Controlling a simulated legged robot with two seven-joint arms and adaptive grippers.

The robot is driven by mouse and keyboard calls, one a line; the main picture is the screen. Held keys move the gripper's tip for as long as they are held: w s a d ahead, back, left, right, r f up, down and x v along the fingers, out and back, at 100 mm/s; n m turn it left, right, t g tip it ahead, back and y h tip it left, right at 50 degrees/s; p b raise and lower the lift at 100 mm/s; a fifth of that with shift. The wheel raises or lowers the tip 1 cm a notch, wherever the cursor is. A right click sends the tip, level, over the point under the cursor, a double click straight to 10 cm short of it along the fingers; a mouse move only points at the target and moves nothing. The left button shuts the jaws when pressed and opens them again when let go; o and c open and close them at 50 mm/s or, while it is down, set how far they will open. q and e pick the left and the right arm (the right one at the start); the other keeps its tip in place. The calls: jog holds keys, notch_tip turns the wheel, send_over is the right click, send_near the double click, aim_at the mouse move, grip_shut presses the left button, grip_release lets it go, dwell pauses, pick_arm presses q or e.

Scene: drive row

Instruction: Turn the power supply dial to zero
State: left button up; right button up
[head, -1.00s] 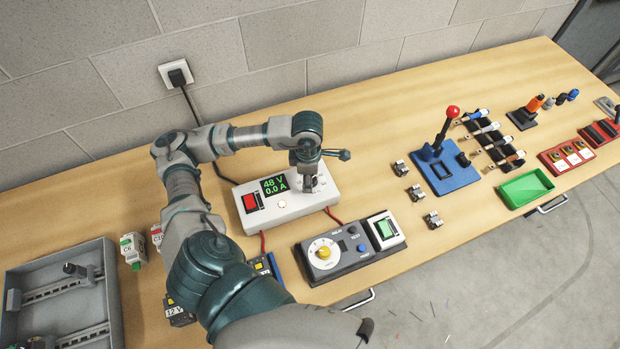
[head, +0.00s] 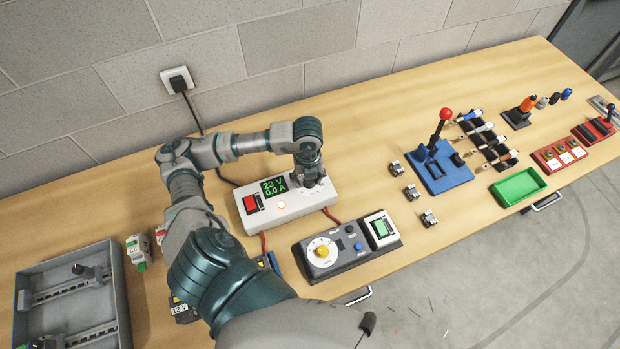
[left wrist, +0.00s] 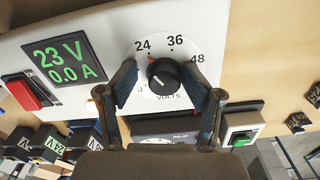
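The power supply (head: 290,205) is a white box on the bench by the wall. Its green display (head: 273,186) reads 23 V and 0.0 A, and it also shows in the left wrist view (left wrist: 66,62). The black dial (left wrist: 165,76) sits on a round white scale, its red mark near 24. My left gripper (left wrist: 162,72) is over the dial with one finger on each side. It is open, with a small gap visible between each finger and the knob. In the head view the left gripper (head: 314,179) hides the dial. My right gripper is not in view.
A red switch (head: 252,203) is on the supply's left end. A dark panel with a yellow knob (head: 322,252) stands in front. A blue base with a red-knobbed lever (head: 443,168) is to the right. A grey tray (head: 70,300) is at the left.

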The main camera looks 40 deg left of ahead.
pick_arm(q)
jog(key=o, duration=0.6)
jog(key=shift+a+f, duration=0.2)
jog(key=shift+a, duration=0.15)
jog(key=shift+w+a, duration=0.15)
jog(key=shift+a, duration=0.05)
jog(key=shift+d+r, duration=0.35)
jog(key=shift+d+r+p, duration=0.2)
jog(key=shift+r+p, duration=0.55)
jog(key=shift+r, duration=0.05)
jog(key=shift+r+p, duration=0.5)
jog(key=shift+r, duration=0.25)
jog(key=r+p, duration=0.1)
jog(key=a+r+p, duration=0.1)
jog(key=shift+r, duration=0.4)
jog(key=shift+d+r+p, duration=0.2)
jog(key=shift+r+p, duration=0.1)
jog(key=shift+r, duration=0.05)
jog(key=shift+d, duration=0.2)
